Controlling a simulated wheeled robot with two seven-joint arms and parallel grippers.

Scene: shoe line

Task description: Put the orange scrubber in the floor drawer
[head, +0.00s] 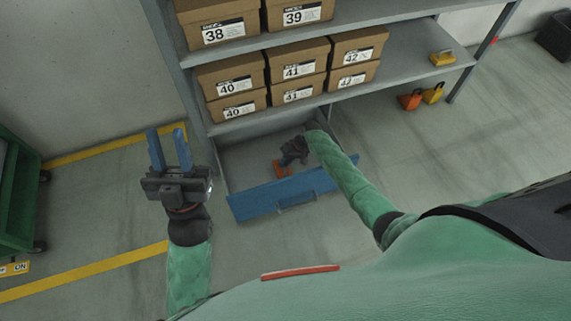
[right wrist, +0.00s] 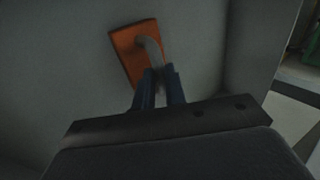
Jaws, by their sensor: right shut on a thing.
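The floor drawer (head: 240,165) is pulled out under the shelf, with a blue front panel (head: 285,192). The orange scrubber (head: 282,170) is inside the drawer's outline, low over its grey bottom. In the right wrist view the orange scrubber (right wrist: 128,52) has a grey handle. My right gripper (right wrist: 158,82) is shut on that handle; I cannot tell whether the scrubber touches the drawer bottom. In the head view my right gripper (head: 285,162) is partly hidden by its own wrist. My left gripper (head: 168,148) is open and empty, left of the drawer.
Shoe boxes (head: 298,72) stand on the shelves above the drawer. A yellow scrubber (head: 442,58) lies on the lower shelf at right. A green cart (head: 22,190) stands at left.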

